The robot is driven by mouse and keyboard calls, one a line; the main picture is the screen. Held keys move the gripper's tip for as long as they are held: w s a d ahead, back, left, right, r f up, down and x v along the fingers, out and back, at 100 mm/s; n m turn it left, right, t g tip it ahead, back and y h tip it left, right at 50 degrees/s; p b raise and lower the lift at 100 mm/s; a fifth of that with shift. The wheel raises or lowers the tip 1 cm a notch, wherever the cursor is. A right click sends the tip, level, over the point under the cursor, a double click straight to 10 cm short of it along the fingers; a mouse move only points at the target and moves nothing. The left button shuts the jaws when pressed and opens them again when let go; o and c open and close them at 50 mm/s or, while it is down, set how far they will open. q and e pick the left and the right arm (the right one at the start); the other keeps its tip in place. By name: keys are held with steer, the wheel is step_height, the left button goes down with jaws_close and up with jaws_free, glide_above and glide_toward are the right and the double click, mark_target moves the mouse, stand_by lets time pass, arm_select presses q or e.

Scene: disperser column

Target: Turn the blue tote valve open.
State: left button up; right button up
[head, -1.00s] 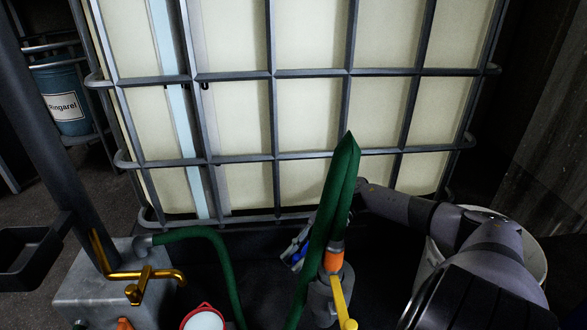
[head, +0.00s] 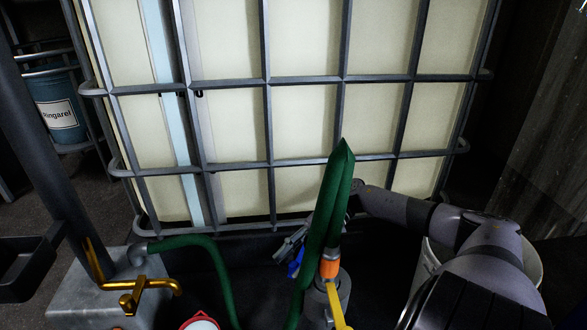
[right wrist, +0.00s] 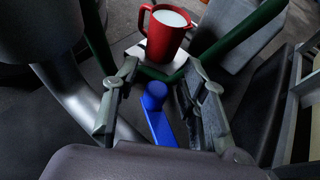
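The blue tote valve (right wrist: 158,112) shows in the right wrist view as a round knob with a flat handle running down the picture. In the head view only a small blue part (head: 295,264) shows, low in front of the tote, beside the green hose. My right gripper (right wrist: 160,76) is open, with one finger on each side of the valve and gaps visible between them. In the head view the right gripper (head: 291,243) is partly hidden behind the green hose. The white tote (head: 305,120) stands in its grey cage. My left gripper is not in view.
A folded green hose (head: 328,215) with an orange collar (head: 329,268) and yellow handle (head: 335,300) rises close in front of my right gripper. A red jug (right wrist: 166,35) with white contents stands beyond the fingers. A brass tap (head: 137,290) is at left.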

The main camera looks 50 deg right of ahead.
step_height(320, 180, up, 8)
steer(key=shift+r, duration=0.25)
